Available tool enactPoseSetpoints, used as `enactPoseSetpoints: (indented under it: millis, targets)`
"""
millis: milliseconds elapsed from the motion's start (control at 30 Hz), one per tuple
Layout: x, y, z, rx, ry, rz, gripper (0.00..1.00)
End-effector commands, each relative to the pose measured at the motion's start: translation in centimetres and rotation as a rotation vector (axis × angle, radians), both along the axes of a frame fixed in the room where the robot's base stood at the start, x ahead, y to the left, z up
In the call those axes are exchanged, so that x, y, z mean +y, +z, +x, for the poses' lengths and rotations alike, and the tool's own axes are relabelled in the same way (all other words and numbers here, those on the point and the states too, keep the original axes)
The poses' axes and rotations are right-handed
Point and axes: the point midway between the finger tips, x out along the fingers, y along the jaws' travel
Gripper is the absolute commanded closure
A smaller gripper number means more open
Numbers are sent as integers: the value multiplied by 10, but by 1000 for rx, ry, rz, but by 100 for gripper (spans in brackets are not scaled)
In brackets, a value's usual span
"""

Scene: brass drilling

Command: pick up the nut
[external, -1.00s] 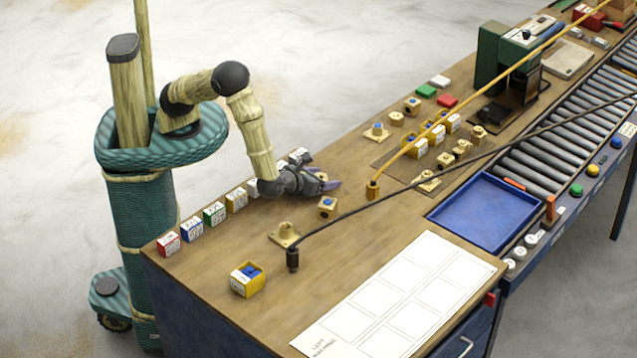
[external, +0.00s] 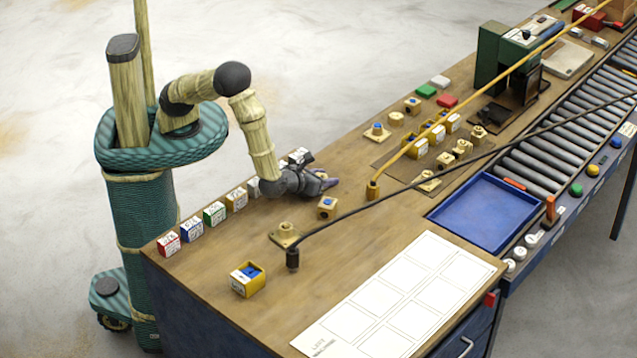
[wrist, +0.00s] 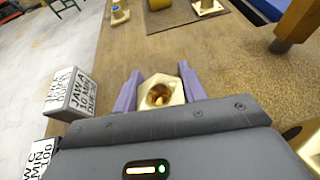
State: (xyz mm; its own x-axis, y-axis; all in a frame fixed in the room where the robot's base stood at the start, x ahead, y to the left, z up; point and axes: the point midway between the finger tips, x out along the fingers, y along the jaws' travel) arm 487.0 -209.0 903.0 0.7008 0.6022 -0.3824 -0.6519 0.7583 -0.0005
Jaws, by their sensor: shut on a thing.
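The nut (wrist: 161,92) is a pale brass, hexagonal piece with a round hole, seen in the wrist view between my two purple fingers. My gripper (wrist: 160,88) is shut on it, with a finger on either side. In the external view my gripper (external: 326,184) is low over the bench top, and the nut is mostly hidden there by the fingers. I cannot tell whether the nut touches the bench.
A brass block with a blue top (external: 327,207) stands close in front of my gripper. A flanged brass piece (external: 286,235) and a dark post with a black cable (external: 292,259) are nearer. Labelled blocks (external: 214,214) line the bench's back edge. A yellow cable post (external: 373,190) stands to the right.

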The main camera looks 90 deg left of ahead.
Motion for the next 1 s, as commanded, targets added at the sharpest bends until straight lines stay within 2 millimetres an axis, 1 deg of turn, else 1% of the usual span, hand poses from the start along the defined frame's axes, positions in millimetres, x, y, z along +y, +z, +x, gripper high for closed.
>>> enactPoseSetpoints:
  millis: [200, 333, 467, 700, 800, 900, 1000]
  targets:
    - [0, 2, 0, -2, 0, -1, 94]
    - [0, 11, 1, -2, 0, -1, 94]
    - [0, 29, 0, -4, 0, -3, 94]
    - [0, 74, 0, -5, 0, -4, 94]
    - [0, 88, 0, -3, 1, -3, 94]
    - [0, 97, 0, -2, 1, -1, 94]
    - [0, 101, 0, -1, 0, 1, 94]
